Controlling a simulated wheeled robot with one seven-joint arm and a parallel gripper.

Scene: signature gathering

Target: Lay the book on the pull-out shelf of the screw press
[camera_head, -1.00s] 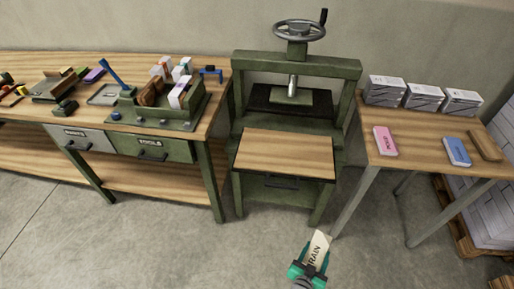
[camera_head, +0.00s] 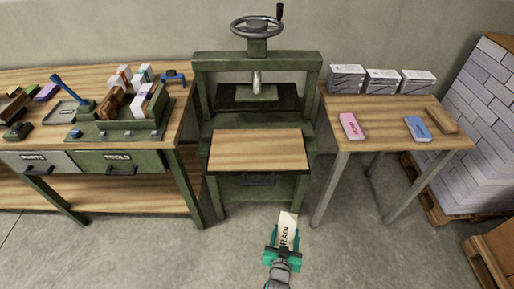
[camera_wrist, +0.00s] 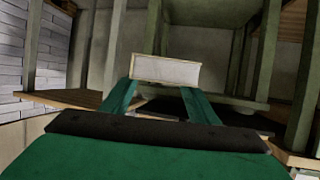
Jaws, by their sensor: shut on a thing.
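My gripper (camera_head: 283,244) is shut on a cream-coloured book (camera_head: 288,226) whose visible lettering reads "RAIN". The wrist view shows the book's pale end (camera_wrist: 166,71) between the green fingers (camera_wrist: 158,92). The green screw press (camera_head: 257,95) stands against the wall, with a handwheel on top. Its pull-out shelf (camera_head: 258,151), a wooden board with a dark edge, juts out at the front and is bare. In the head view the book appears below the shelf, apart from it, over the floor in front of the press.
A workbench (camera_head: 180,128) with drawers and tools stands left of the press. A small table (camera_head: 385,135) to the right holds a pink book (camera_head: 352,126), a blue book (camera_head: 417,128), a brown block and wrapped stacks. Pallets stand at far right. The floor before the press is clear.

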